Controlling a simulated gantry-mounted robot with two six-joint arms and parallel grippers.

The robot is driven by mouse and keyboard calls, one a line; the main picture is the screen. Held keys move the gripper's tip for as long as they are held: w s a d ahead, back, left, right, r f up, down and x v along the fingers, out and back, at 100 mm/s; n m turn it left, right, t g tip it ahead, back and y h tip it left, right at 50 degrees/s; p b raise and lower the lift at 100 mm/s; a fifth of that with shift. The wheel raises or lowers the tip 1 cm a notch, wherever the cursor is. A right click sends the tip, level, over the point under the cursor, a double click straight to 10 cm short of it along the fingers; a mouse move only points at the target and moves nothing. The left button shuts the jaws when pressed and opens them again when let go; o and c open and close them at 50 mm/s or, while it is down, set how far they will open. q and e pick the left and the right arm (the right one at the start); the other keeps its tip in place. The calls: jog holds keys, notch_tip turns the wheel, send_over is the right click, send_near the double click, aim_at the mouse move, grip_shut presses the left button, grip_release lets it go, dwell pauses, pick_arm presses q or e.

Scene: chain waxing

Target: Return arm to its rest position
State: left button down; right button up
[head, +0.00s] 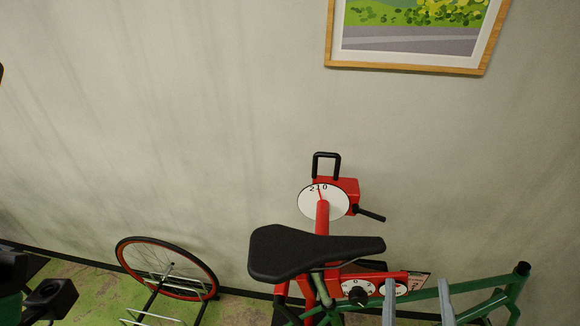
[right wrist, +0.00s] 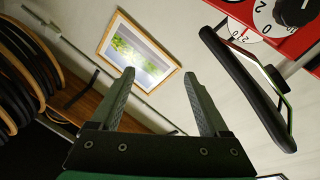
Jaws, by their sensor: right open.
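My right gripper (head: 418,288) shows at the bottom of the head view as two grey fingers set apart, in front of the green bicycle frame (head: 507,290). In the right wrist view the fingers of my right gripper (right wrist: 158,74) are spread with nothing between them, and a framed picture and wall show behind. Dark parts with a little green at the lower left edge of the head view look like my left arm; its fingers are not seen.
The black saddle (head: 315,252) and red stand with dial (head: 323,203) are left of my right gripper. A wheel (head: 167,268) stands lower left. Tyres (right wrist: 25,80) hang at left.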

jog(key=w+d+r+m+t+h, duration=0.1)
jog(key=d+r+m, duration=0.1)
jog(key=r, duration=0.5)
jog(key=d+r+m+t+h, duration=0.1)
jog(key=d+r+m, duration=0.1)
jog(key=r, duration=0.5)
jog(key=s+a+r+t+y+p, duration=0.1)
jog(key=r+p, duration=0.4)
jog(key=r, duration=0.5)
jog(key=s+a+r+n+t+y+p, duration=0.1)
jog(key=r+y+p, duration=0.4)
jog(key=r, duration=0.6)
jog(key=s+a+r+t+y+p, duration=0.2)
jog(key=r+t+y+p, duration=0.1)
jog(key=r, duration=0.8)
jog(key=y+p, duration=0.1)
jog(key=p, duration=0.1)
jog(key=shift+s+a+r+t+p, duration=0.2)
jog(key=shift+s+a+t+p, duration=0.05)
jog(key=shift+a+t+p, duration=0.15)
